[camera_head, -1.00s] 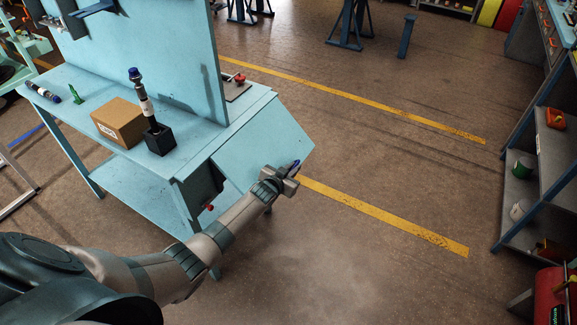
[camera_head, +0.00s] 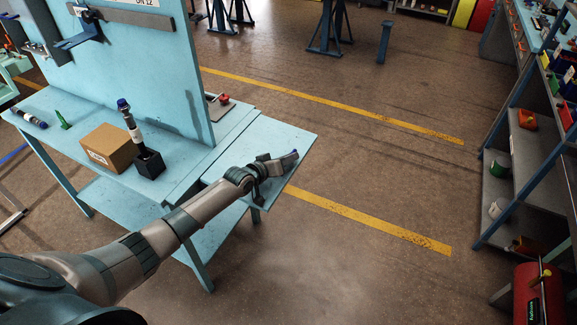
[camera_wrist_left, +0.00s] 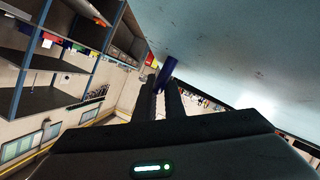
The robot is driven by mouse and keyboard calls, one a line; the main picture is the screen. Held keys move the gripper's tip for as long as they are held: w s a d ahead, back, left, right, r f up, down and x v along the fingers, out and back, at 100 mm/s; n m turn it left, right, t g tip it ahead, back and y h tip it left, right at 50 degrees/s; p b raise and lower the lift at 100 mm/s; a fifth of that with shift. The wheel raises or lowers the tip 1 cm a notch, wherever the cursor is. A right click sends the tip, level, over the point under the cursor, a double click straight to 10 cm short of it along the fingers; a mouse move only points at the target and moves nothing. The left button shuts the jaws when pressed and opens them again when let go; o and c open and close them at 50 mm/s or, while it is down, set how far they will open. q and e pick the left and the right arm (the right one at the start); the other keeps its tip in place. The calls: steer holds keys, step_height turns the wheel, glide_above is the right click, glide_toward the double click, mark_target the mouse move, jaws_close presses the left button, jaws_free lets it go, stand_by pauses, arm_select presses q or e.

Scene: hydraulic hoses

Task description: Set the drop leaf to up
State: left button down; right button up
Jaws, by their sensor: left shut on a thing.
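The drop leaf (camera_head: 272,140) is the light blue panel at the right end of the light blue workbench. It looks about level with the bench top in the head view. My left gripper (camera_head: 290,157) is at the leaf's outer front edge, with the arm crossing the near side. In the left wrist view its fingers (camera_wrist_left: 160,104) are shut on a dark blue tab (camera_wrist_left: 167,71) at the edge of the leaf (camera_wrist_left: 235,40). My right gripper is not in view.
On the bench top are a cardboard box (camera_head: 108,148), a black holder (camera_head: 149,164) with a hose standing in it, and a red-knobbed device (camera_head: 222,100). An upright panel (camera_head: 150,70) stands behind. Shelving (camera_head: 515,185) is at the right. The floor between is clear.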

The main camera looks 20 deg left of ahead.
arm_select(q)
steer(key=shift+r, duration=0.7)
steer(key=shift+a+r+n, duration=0.1)
steer(key=shift+n, duration=0.2)
steer(key=shift+w+r, duration=0.1)
steer(key=c, duration=2.1)
jaws_free()
steer(key=shift+s, duration=0.2)
steer(key=shift+s+a, duration=0.1)
steer(key=shift+s, duration=0.05)
steer(key=b+v, duration=0.1)
steer(key=v, duration=0.7)
steer(key=b+v, duration=0.1)
steer(key=v, duration=0.8)
steer(key=shift+a+b, duration=0.2)
steer(key=shift+b, duration=0.1)
